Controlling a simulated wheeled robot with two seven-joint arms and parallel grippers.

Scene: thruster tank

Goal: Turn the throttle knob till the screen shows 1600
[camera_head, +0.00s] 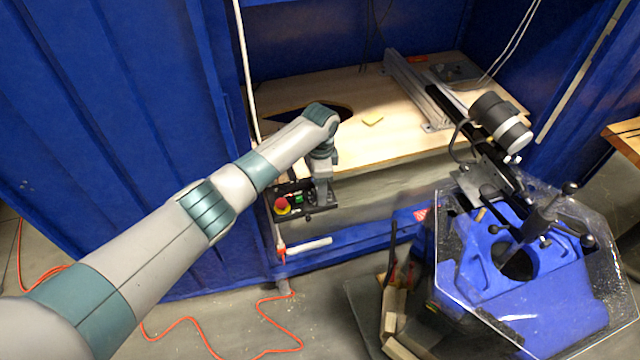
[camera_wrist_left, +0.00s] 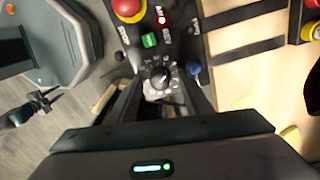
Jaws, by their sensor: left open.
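The control box (camera_head: 291,214) is a dark panel at the front edge of the wooden bench. In the left wrist view, the throttle knob (camera_wrist_left: 160,76) is a small dark knob on a pale round dial with markings. My left gripper (camera_head: 321,190) is over the right part of the box. In the left wrist view, my left gripper (camera_wrist_left: 162,82) has its fingers apart, one on each side of the knob; contact cannot be told. No readable screen shows in either view. My right gripper is not in view.
Beside the knob are a red mushroom button (camera_wrist_left: 128,9), a green switch (camera_wrist_left: 149,40) and a blue knob (camera_wrist_left: 193,70). The wooden bench (camera_head: 390,145) stands in a blue enclosure. A blue stand (camera_head: 530,295) under a clear plate is at the right.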

